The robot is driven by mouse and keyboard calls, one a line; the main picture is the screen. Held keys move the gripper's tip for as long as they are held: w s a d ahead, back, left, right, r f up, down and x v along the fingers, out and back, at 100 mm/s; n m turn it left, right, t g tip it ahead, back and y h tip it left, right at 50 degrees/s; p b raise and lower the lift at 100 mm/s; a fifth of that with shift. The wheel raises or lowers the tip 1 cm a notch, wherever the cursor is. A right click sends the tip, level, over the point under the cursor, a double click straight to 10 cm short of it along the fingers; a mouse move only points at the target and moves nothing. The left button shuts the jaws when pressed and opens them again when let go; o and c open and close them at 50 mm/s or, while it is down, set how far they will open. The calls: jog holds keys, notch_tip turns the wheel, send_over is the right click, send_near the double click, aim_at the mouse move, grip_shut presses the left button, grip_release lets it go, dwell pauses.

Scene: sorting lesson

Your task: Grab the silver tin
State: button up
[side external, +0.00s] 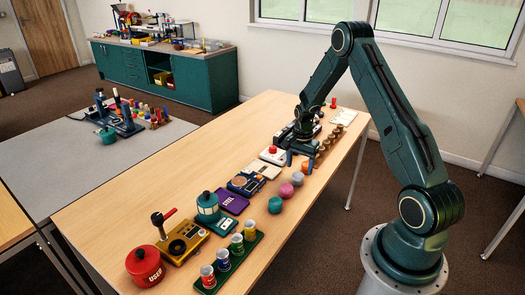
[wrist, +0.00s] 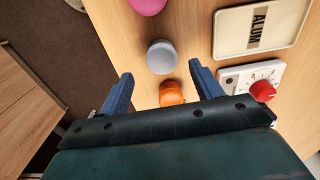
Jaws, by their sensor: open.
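The silver tin looks to be the round grey piece in the wrist view (wrist: 162,56), standing on the wooden table just beyond my fingertips. It also shows in the side view (side external: 297,179), in a row between a pink piece (side external: 286,190) and an orange piece (side external: 307,168). My gripper (side external: 303,156) is open above the row. In the wrist view, my gripper (wrist: 161,78) has the orange piece (wrist: 171,94) between its blue fingers, with gaps to both; its near part is hidden by the gripper body.
A tray marked ALUM (wrist: 262,52) and a white box with a red knob (wrist: 250,76) lie right of the row in the wrist view. A purple STEEL tray (side external: 231,203), a red USED pot (side external: 145,267) and a green rack (side external: 238,257) stand nearer the side camera.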

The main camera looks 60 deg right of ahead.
aim_at(298, 175)
jog(key=shift+w+a+f, duration=0.1)
jog(key=shift+w+f, duration=0.05)
jog(key=shift+f, duration=2.45)
jog(key=c, duration=1.1)
